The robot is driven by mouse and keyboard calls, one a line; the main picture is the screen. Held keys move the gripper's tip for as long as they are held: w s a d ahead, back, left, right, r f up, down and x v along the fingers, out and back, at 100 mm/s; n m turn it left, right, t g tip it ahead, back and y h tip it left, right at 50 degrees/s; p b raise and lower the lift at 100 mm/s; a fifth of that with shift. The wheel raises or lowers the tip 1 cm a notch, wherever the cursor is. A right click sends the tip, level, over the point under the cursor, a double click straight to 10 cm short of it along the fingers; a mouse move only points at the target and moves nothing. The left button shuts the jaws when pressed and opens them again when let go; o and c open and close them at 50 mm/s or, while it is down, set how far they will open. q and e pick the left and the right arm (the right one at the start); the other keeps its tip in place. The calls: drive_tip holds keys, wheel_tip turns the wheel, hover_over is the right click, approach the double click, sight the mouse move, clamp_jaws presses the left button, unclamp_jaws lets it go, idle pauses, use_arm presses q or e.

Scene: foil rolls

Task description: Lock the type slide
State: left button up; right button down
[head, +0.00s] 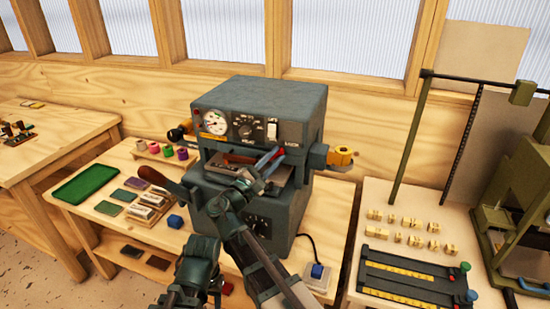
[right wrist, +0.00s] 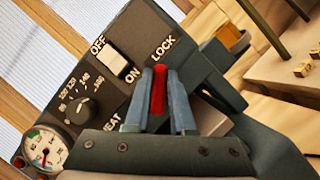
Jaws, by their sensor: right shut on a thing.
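The dark grey press (head: 265,110) stands on the wooden bench. Its front panel carries a gauge, a dial, a white switch and the word LOCK. A red lever (right wrist: 158,90) sticks out under the LOCK label in the right wrist view, and its tip also shows in the head view (head: 281,151). My right gripper (head: 272,158) is shut on this red lever, with one finger on each side of it (right wrist: 160,95). The type slide is largely hidden behind my gripper and cannot be made out clearly. Parts of my left arm show low in the head view, but no fingers of it.
A brown-handled lever (head: 155,178) reaches out on the left. A green tray (head: 88,184), pads and foil rolls (head: 167,151) lie left. Type pieces (head: 405,223) lie on the right table.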

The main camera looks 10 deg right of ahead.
drive_tip(key=shift+s+f+n+b, duration=0.1)
drive_tip(key=shift+f+n+b, duration=0.1)
drive_tip(key=shift+n+b, duration=0.35)
drive_tip(key=shift+r+n+t, duration=0.1)
drive_tip(key=shift+n+t, duration=0.3)
drive_tip(key=shift+n, duration=0.15)
drive_tip(key=c, duration=0.8)
unclamp_jaws()
drive_tip(key=shift+o, duration=0.2)
